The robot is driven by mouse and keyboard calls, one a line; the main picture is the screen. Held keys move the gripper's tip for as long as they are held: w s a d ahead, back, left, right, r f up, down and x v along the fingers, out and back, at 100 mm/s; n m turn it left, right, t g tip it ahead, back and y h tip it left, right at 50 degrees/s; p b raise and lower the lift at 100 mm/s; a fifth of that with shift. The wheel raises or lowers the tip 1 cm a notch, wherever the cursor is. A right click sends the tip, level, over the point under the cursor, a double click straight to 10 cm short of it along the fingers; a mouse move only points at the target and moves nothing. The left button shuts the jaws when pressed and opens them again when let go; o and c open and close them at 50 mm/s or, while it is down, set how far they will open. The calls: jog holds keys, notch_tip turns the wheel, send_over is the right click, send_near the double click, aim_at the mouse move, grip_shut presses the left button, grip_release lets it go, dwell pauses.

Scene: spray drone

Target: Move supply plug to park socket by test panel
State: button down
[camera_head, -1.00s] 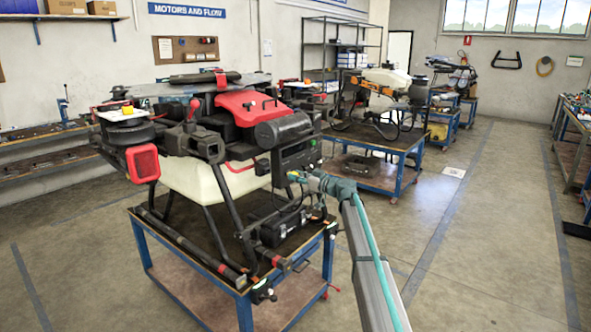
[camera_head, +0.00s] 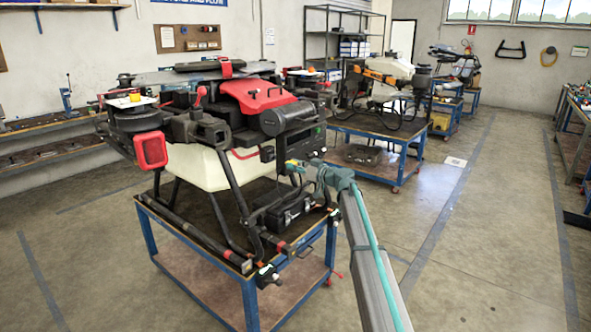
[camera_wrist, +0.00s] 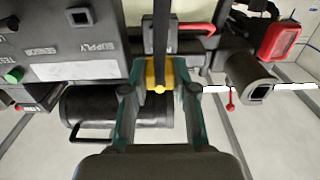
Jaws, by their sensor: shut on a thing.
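My gripper (camera_wrist: 158,85) is shut on a yellow plug (camera_wrist: 155,70) with a dark body and black cable, seen between its green fingers in the wrist view. In the head view my gripper (camera_head: 291,168) is at the right side of the spray drone (camera_head: 215,150), beside the dark test panel (camera_head: 305,142). In the wrist view a panel (camera_wrist: 40,45) at upper left bears inverted labels, including SUPPLY. A square socket (camera_wrist: 80,17) sits by that label, apart from the plug. I cannot tell which opening is the park socket.
A dark square-ended part (camera_wrist: 258,90) is at right. The drone stands on a blue-framed cart (camera_head: 250,300). Floor to the right (camera_head: 480,240) is clear.

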jog(key=shift+b+x, duration=1.2)
jog(key=shift+x, duration=0.55)
jog(key=shift+b+x, duration=0.65)
jog(key=shift+x, duration=0.5)
jog(key=shift+b, duration=2.55)
jog(key=shift+b+x, duration=0.75)
jog(key=shift+x, duration=0.55)
jog(key=c, duration=0.8)
grip_release()
jog(key=shift+a, duration=0.1)
jog(key=shift+r, duration=0.1)
jog(key=v, duration=1.2)
